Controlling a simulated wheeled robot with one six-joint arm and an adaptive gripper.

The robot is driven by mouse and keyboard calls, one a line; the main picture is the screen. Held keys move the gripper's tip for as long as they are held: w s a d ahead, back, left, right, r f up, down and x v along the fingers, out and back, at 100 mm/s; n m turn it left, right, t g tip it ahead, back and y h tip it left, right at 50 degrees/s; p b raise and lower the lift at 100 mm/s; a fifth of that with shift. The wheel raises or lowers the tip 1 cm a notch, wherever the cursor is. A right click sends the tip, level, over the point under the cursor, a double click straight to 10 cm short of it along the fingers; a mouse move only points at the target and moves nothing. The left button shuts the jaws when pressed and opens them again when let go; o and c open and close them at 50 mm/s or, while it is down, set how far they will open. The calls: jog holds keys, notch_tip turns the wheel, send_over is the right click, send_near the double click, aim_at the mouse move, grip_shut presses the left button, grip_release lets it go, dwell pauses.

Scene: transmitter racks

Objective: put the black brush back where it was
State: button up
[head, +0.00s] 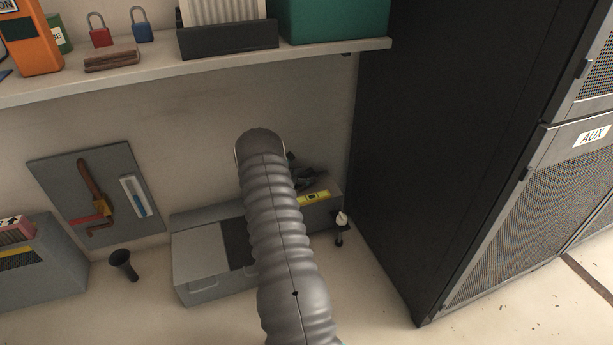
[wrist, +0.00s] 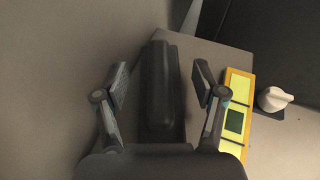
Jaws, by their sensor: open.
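A long black object, which looks like the black brush (wrist: 160,85), lies between the two fingers of my gripper (wrist: 160,88) in the wrist view. The fingers are open, one on each side, with a visible gap on both sides. The object seems to rest on the grey top of a low cabinet (wrist: 205,52), but its lower end is hidden by my gripper body. In the head view my gripper (head: 310,178) is over the back of the low grey cabinet (head: 205,265), and my arm hides much of that spot. I cannot pick out the brush there.
A yellow device (head: 314,197) lies just right of my gripper; it also shows in the wrist view (wrist: 235,115). A white knob (wrist: 272,98) is beyond it. A tall black rack (head: 440,120) stands at right. A shelf (head: 330,50) runs above. A tool board (head: 75,170) is at left.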

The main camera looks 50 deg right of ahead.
jog(key=v, duration=1)
jog(key=shift+a+r+p, duration=0.1)
jog(key=shift+p, duration=0.25)
jog(key=shift+w+a+r, duration=0.1)
jog(key=shift+a+r, duration=0.05)
jog(key=shift+r, duration=0.05)
jog(key=s+a+r+m+y, duration=0.2)
jog(key=s+a+r+m, duration=0.25)
jog(key=a+r, duration=0.65)
jog(key=s+a+r+m+y, duration=0.3)
jog(key=a+r+m, duration=0.35)
jog(key=r, duration=0.65)
jog(key=s+a+r+m+t+y, duration=0.2)
jog(key=s+a+r+t+y, duration=0.1)
jog(key=s+a, duration=0.7)
jog(key=s+a+r+m+t+y, duration=0.3)
jog(key=s+a, duration=0.8)
jog(key=a, duration=0.8)
notch_tip(320, 180, up, 2)
jog(key=shift+a+r+m+t+y, duration=0.1)
jog(key=shift+a+m+t+y, duration=0.15)
jog(key=shift+t+y, duration=0.65)
jog(key=shift+d+g+y, duration=0.1)
jog(key=shift+g+y, duration=0.2)
notch_tip(320, 180, up, 6)
jog(key=p, duration=0.6)
